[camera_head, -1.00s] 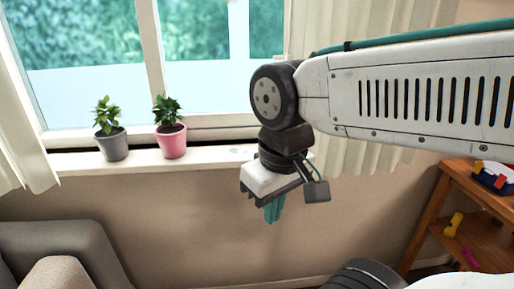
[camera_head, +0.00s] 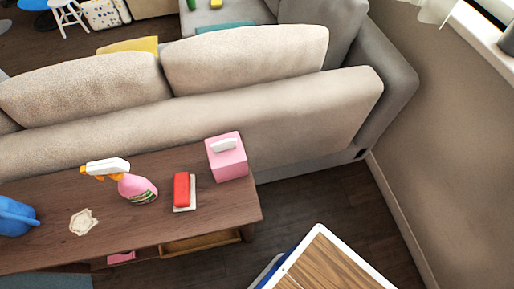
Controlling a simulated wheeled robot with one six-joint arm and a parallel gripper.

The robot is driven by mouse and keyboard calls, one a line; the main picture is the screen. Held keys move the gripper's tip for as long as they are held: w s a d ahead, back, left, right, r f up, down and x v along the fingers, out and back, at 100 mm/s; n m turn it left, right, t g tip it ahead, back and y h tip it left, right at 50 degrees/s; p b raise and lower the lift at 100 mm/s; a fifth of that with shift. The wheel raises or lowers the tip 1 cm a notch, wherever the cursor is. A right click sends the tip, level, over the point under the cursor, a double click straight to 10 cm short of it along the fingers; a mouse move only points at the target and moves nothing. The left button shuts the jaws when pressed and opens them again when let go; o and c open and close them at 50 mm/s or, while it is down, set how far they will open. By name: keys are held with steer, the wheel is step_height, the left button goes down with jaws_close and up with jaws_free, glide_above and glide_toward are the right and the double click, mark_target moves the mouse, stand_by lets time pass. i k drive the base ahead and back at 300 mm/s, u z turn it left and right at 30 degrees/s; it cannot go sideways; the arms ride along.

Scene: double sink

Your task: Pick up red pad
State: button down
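A red pad (camera_head: 182,188) lies on a thin white base (camera_head: 193,192) on the dark wooden console table (camera_head: 225,209), near its right end. It stands between a pink-and-white spray bottle on its left and a pink tissue box on its right, apart from both. Nothing covers the pad. My gripper and arm are not in the current view.
The spray bottle (camera_head: 136,187), tissue box (camera_head: 227,158), a crumpled beige item (camera_head: 83,222) and a blue watering can (camera_head: 17,216) share the tabletop. A sofa (camera_head: 300,105) backs the table. A white-edged wooden top (camera_head: 330,262) is at bottom right. Dark floor (camera_head: 335,205) shows between.

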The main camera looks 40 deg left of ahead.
mark_target(184, 188)
steer(key=u, duration=2.5)
steer(key=k, duration=0.45)
steer(key=z, duration=0.6)
steer(key=i, duration=0.4)
steer(key=u, duration=0.1)
